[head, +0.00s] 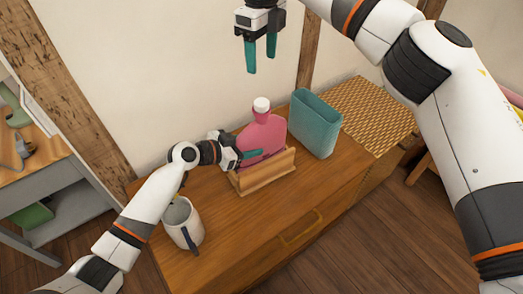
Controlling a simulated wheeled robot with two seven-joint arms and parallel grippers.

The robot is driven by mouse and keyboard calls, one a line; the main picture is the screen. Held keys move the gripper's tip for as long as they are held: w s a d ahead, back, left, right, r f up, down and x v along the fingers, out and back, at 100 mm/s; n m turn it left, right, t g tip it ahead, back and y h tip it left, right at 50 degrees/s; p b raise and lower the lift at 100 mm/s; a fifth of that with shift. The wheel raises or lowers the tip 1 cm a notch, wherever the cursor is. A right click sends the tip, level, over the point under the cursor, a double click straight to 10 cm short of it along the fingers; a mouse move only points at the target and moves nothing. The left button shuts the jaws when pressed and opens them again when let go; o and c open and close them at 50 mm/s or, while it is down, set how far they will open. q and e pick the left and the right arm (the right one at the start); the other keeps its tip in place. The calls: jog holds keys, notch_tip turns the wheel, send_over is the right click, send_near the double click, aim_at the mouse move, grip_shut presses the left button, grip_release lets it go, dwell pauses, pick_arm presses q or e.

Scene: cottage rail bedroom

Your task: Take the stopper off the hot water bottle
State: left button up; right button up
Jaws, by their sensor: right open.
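The pink hot water bottle (267,132) stands upright in a wooden rack (266,177) on the wooden chest. Its white stopper (261,104) sits on the neck at the top. My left gripper (260,155) reaches in from the left at the bottle's lower body, with a teal finger across its front. Whether its fingers are closed on the bottle is unclear, as the other finger is hard to see. My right gripper (261,58) is open and empty, pointing down, above the stopper and apart from it.
A teal open-topped holder (318,124) stands just right of the bottle. A white mug (181,221) stands at the front left, near my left arm. A woven surface (370,108) lies at the right.

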aim_at(262, 101)
pick_arm(q)
grip_shut()
pick_arm(e)
notch_tip(262, 101, down, 12)
jog(key=m+y, duration=0.1)
jog(key=m, duration=3)
jog(key=shift+d+y, duration=0.1)
jog(key=shift+y, duration=0.3)
